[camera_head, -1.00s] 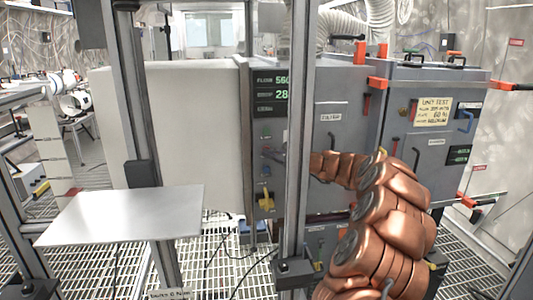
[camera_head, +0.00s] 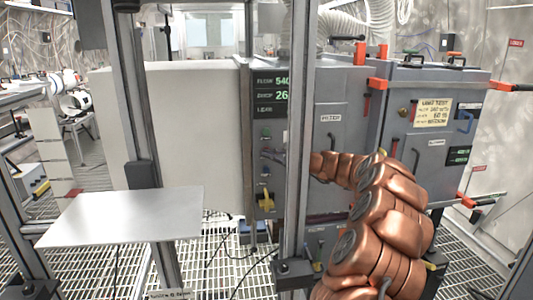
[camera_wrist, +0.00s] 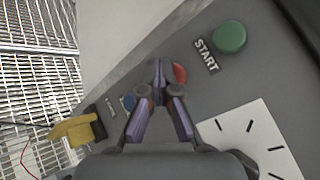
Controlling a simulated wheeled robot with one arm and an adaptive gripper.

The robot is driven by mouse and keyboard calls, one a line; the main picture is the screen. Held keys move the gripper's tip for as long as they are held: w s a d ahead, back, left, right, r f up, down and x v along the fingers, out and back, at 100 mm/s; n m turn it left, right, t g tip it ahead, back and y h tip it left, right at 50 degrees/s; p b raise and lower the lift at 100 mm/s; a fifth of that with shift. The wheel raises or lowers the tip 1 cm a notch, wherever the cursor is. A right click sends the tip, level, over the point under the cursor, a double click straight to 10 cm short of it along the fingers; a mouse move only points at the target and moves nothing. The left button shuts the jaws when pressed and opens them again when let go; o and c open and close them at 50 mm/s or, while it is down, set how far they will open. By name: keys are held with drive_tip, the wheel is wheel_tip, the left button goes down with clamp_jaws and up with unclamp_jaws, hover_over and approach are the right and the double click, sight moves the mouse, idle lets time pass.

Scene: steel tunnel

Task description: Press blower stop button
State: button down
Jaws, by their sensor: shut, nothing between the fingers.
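The red button (camera_wrist: 180,73) shows in the wrist view on the grey panel, partly hidden behind my fingertips. Its label cannot be seen. My gripper (camera_wrist: 159,64) is shut and empty, its tips beside or against the red button; I cannot tell whether they touch it. A green button (camera_wrist: 229,37) labelled START sits to the right and above. In the head view my gripper (camera_head: 272,156) is at the panel's narrow face, partly hidden by a steel post. The green button (camera_head: 266,133) shows just above it. The display (camera_head: 271,95) above reads about 540 and 26.
A blue button (camera_wrist: 127,103) and a yellow knob (camera_wrist: 75,130) are left of my fingers in the wrist view. A white dial (camera_wrist: 258,142) is at lower right. The steel post (camera_head: 296,130) stands in front of the panel. A metal shelf (camera_head: 120,215) is at lower left.

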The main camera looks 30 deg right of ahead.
drive_tip(key=shift+w+d, duration=0.1)
drive_tip(key=shift+w, duration=0.1)
drive_tip(key=shift+s, duration=0.35)
idle(0.4)
drive_tip(key=s+a+b, duration=0.2)
drive_tip(key=s, duration=0.3)
drive_tip(key=shift+s+a, duration=0.3)
drive_tip(key=shift+a, duration=0.05)
